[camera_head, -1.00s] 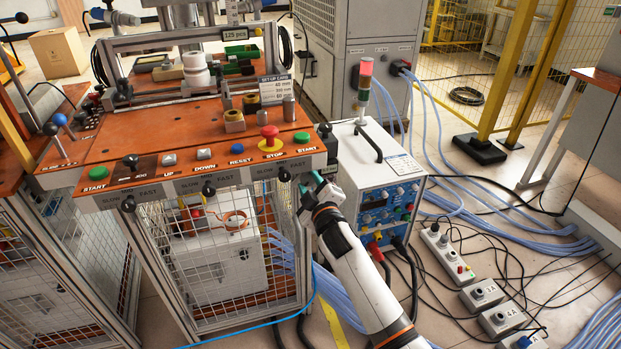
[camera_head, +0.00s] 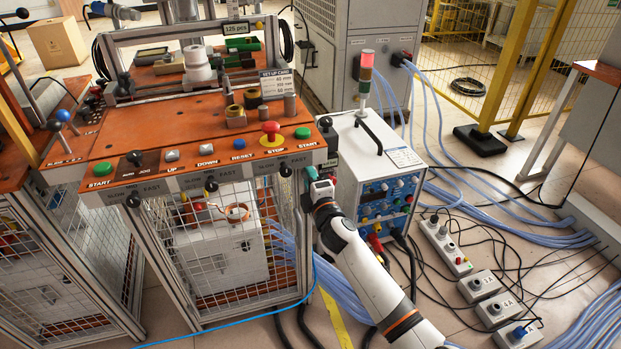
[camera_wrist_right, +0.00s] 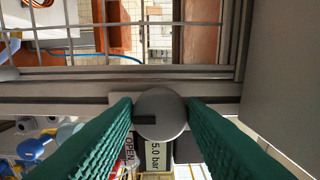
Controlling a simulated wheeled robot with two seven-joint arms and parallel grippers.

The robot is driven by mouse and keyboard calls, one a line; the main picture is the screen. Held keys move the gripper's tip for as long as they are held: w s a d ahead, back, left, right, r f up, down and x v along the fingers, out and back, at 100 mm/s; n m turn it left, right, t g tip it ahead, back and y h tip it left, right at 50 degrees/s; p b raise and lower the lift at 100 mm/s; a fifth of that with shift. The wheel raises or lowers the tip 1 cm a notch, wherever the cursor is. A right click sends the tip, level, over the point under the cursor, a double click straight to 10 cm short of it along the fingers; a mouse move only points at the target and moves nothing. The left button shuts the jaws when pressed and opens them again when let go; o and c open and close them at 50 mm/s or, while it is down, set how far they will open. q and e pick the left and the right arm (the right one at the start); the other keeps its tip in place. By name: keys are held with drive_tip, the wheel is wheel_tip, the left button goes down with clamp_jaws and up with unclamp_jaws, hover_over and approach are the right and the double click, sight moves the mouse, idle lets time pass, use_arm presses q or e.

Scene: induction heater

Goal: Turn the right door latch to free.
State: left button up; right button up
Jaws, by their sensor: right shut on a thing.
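In the right wrist view, the right door latch (camera_wrist_right: 160,113) is a round grey knob at the lower bar of the door frame. A short dark mark on its face points left. The green ribbed fingers of my right gripper (camera_wrist_right: 160,121) are on either side of it, shut on it. In the head view, my right gripper (camera_head: 312,174) is at the right front post of the orange-topped machine, below the green START button; it hides the latch there. My left gripper is not in view.
The mesh-fronted machine (camera_head: 205,140) stands left of my right arm. A white power unit (camera_head: 375,165) with a light tower stands close on the right. Cables and grey switch boxes (camera_head: 495,310) lie on the floor. A yellow post (camera_head: 510,70) is at the upper right.

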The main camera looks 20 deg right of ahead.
idle(0.5)
drive_tip(key=o, duration=1)
drive_tip(key=shift+c, duration=0.2)
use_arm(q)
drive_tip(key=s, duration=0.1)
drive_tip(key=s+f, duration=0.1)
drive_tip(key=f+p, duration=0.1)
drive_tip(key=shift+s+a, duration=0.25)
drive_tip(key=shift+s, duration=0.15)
use_arm(e)
drive_tip(key=s, duration=1.2)
drive_tip(key=shift+f, duration=0.1)
